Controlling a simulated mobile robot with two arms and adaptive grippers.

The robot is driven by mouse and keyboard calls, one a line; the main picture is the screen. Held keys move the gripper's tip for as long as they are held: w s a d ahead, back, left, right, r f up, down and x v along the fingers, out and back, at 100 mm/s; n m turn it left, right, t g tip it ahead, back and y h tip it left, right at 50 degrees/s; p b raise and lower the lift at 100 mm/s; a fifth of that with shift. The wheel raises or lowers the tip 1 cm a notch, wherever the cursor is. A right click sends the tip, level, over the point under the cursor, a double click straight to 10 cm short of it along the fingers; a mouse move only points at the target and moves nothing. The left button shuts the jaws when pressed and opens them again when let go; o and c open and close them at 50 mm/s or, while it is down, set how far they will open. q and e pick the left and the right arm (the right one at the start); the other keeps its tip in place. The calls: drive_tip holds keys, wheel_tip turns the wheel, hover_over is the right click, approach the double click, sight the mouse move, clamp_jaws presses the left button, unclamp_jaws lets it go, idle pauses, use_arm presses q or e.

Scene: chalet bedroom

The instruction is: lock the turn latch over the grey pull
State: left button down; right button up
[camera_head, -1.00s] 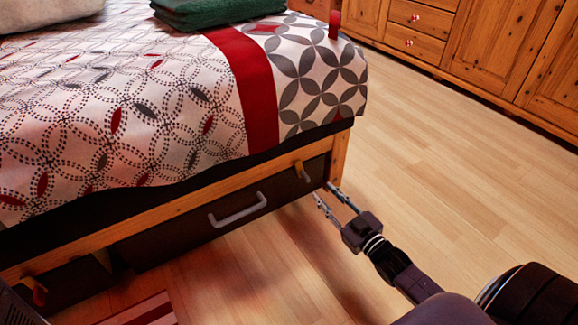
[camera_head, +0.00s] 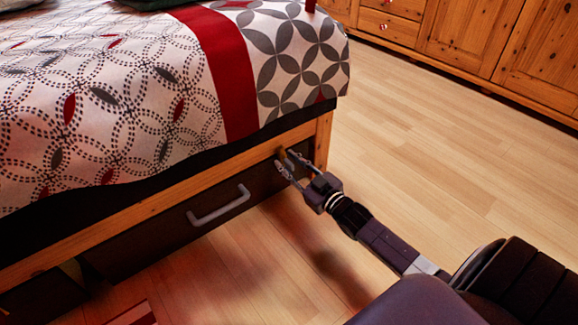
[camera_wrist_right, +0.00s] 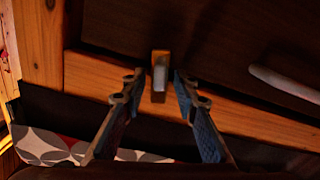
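The turn latch (camera_wrist_right: 159,65) is a small wooden block with a greyish front face, mounted on the bed's wooden side rail near the corner post. In the wrist view it stands across the rail and overlaps the dark drawer front. My right gripper (camera_wrist_right: 155,82) is open, with one finger on either side of the latch; I cannot tell whether either finger touches it. In the head view the right gripper (camera_head: 284,162) is at the rail and partly hides the latch (camera_head: 281,154). The grey pull (camera_head: 218,206) is on the drawer front to the left. My left gripper is out of view.
The bed's wooden post (camera_head: 322,142) stands just right of the latch. The patterned bedspread (camera_head: 290,60) hangs above the rail. Wooden cabinets (camera_head: 470,45) line the back. The wooden floor (camera_head: 430,160) between them is clear. A striped rug (camera_head: 135,314) lies at the bottom left.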

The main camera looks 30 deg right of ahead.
clamp_jaws()
drive_tip(key=m+p, duration=0.1)
drive_tip(key=p, duration=0.1)
drive_tip(key=m+p, duration=0.1)
drive_tip(key=shift+a+r+p, duration=0.2)
drive_tip(key=shift+a+p, duration=0.1)
drive_tip(key=shift+p, duration=0.05)
drive_tip(key=shift+a+f+m+p, duration=0.2)
drive_tip(key=shift+m+p, duration=0.15)
drive_tip(key=shift+m, duration=0.35)
unclamp_jaws()
drive_tip(key=shift+s+d, duration=0.1)
